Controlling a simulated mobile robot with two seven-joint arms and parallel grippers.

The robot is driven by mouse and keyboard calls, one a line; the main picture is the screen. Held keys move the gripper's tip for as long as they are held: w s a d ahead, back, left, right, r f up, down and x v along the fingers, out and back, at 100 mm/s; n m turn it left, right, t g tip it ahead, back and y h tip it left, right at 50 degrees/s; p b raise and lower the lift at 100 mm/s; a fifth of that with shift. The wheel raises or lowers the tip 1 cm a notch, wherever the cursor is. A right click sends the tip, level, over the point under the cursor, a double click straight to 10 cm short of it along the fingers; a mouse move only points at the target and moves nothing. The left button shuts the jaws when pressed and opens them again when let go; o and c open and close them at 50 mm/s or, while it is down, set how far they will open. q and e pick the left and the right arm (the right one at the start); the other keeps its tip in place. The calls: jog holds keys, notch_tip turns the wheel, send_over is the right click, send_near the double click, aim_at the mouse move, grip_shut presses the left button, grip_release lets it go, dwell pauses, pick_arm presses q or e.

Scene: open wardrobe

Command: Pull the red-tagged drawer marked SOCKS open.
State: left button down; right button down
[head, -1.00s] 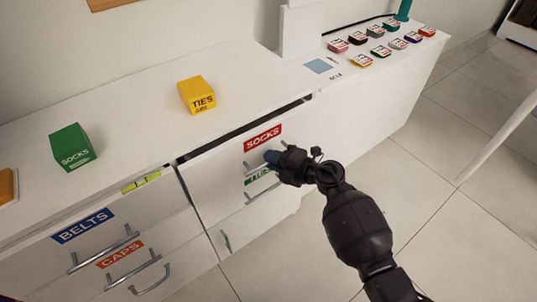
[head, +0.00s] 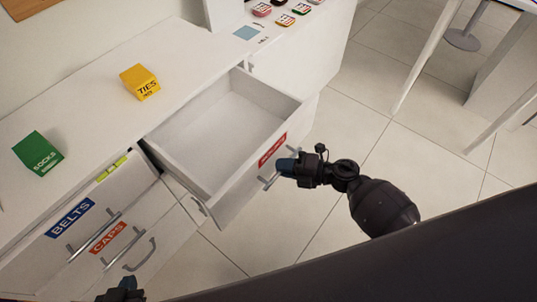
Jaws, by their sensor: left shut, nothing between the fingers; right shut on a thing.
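The SOCKS drawer (head: 235,192) stands well out of the dresser in the head view, and its inside looks empty. Its red tag (head: 272,150) is seen at a steep angle, so its word is hard to read. My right gripper (head: 284,166) is shut on the drawer's bar handle (head: 268,182), at the drawer's front. My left gripper (head: 122,288) shows only in part at the bottom left edge, shut and empty, below the CAPS drawer.
A yellow TIES box (head: 140,82) and a green SOCKS box (head: 38,153) stand on the white top. The closed BELTS drawer (head: 75,225) and CAPS drawer (head: 108,240) are at left. Several small colored items (head: 284,19) lie at the back.

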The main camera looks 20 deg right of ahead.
jog(key=shift+s+d, duration=0.65)
jog(key=shift+s, duration=0.25)
jog(key=c, duration=1.2)
grip_release()
jog(key=v, duration=1)
jog(key=shift+s+d+p, duration=0.2)
jog(key=shift+d+p, duration=0.1)
jog(key=shift+p, duration=0.1)
jog(key=shift+r, duration=0.1)
